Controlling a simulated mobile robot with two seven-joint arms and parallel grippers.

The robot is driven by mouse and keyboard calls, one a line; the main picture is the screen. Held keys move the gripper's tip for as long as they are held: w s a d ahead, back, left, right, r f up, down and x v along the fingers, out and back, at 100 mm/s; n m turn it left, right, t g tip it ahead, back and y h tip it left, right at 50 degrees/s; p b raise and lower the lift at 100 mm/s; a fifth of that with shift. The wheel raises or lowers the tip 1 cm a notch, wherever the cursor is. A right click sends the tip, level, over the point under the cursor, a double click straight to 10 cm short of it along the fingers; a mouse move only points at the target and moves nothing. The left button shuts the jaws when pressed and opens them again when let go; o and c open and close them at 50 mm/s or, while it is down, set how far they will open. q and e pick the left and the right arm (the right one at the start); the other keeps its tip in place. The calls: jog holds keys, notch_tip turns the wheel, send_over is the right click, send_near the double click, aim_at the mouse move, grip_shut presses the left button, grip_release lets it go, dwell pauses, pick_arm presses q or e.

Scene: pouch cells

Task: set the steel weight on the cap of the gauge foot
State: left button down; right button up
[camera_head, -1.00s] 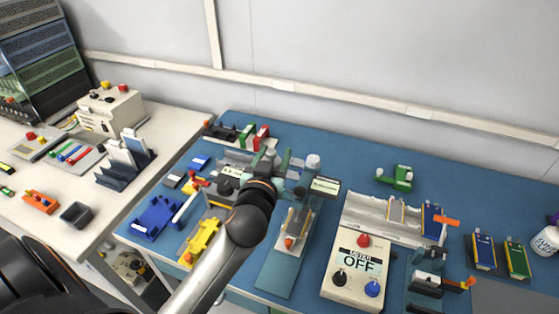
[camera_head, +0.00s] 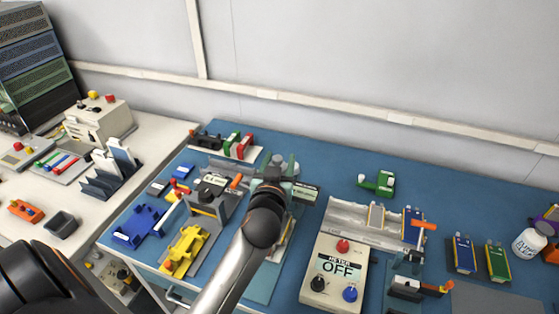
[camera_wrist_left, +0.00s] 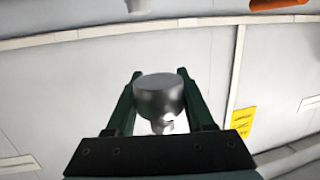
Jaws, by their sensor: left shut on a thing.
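The steel weight (camera_wrist_left: 160,95) is a short grey cylinder with a darker flat top. In the left wrist view it sits between the two dark green fingers of my left gripper (camera_wrist_left: 158,100), which is shut on it. In the head view my left gripper (camera_head: 277,172) is above the teal stand with a dark labelled block (camera_head: 305,191). My wrist covers much of that stand, and I cannot make out the gauge foot or its cap. My right gripper is not in view.
Left of the gripper stands a grey fixture with an orange handle (camera_head: 235,181). Yellow (camera_head: 185,250) and blue (camera_head: 140,226) holders lie nearer the left edge.

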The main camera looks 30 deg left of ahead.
pick_arm(q)
jog(key=shift+f+b, duration=2.5)
jog(key=shift+f, duration=0.4)
jog(key=shift+r, duration=0.1)
